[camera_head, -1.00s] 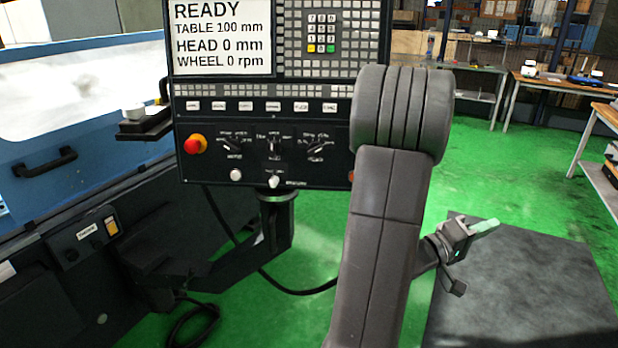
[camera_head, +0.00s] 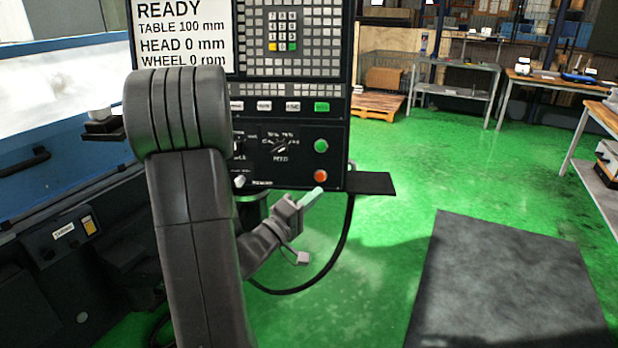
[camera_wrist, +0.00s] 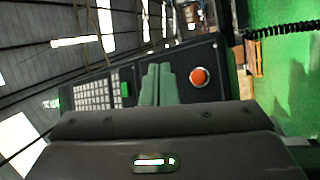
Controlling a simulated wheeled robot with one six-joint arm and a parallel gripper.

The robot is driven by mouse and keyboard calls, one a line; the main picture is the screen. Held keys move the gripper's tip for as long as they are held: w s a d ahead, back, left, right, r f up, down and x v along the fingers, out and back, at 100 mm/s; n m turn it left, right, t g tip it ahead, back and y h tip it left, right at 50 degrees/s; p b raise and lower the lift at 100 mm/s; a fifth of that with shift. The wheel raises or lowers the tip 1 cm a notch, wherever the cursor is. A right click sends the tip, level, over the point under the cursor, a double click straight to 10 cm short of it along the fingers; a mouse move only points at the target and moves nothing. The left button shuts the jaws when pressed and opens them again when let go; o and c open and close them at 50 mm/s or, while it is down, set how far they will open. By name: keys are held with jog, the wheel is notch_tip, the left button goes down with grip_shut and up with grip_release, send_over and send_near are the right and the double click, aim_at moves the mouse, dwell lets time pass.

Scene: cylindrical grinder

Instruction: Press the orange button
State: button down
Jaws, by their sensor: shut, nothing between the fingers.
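The round orange button (camera_head: 320,175) is at the lower right corner of the black control panel (camera_head: 262,184), below a round green button (camera_head: 321,146). My gripper (camera_head: 314,194) is shut and empty, its pale green fingertips just below the orange button in the head view. Whether they touch the panel cannot be told there. In the wrist view the orange button (camera_wrist: 199,77) is uncovered, just right of the shut green fingers (camera_wrist: 158,84), which cover part of the panel face.
A dark shelf (camera_head: 372,183) juts out right of the panel's lower edge. A black cable (camera_head: 345,240) hangs below it. The blue machine (camera_head: 60,110) stands at the left. A dark mat (camera_head: 510,280) lies on the open green floor at the right.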

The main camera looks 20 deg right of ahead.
aim_at(320, 176)
jog(key=shift+w, duration=0.1)
jog(key=shift+w+d+f, duration=0.25)
jog(key=shift+w+d, duration=0.4)
jog(key=shift+w, duration=0.6)
jog(key=shift+w+d+f, duration=0.3)
jog(key=shift+w+d, duration=0.4)
jog(key=shift+w, duration=0.55)
jog(key=shift+w+d+f, duration=0.25)
jog(key=shift+w+d, duration=0.4)
jog(key=shift+w, duration=0.6)
jog(key=shift+w+d, duration=0.2)
jog(key=shift+w, duration=0.15)
jog(key=shift+w+d+f, duration=0.1)
jog(key=shift+w+d, duration=0.1)
jog(key=shift+w, duration=0.15)
dwell(0.4)
jog(key=shift+s+a, duration=0.4)
jog(key=shift+s, duration=0.3)
jog(key=shift+s, duration=0.1)
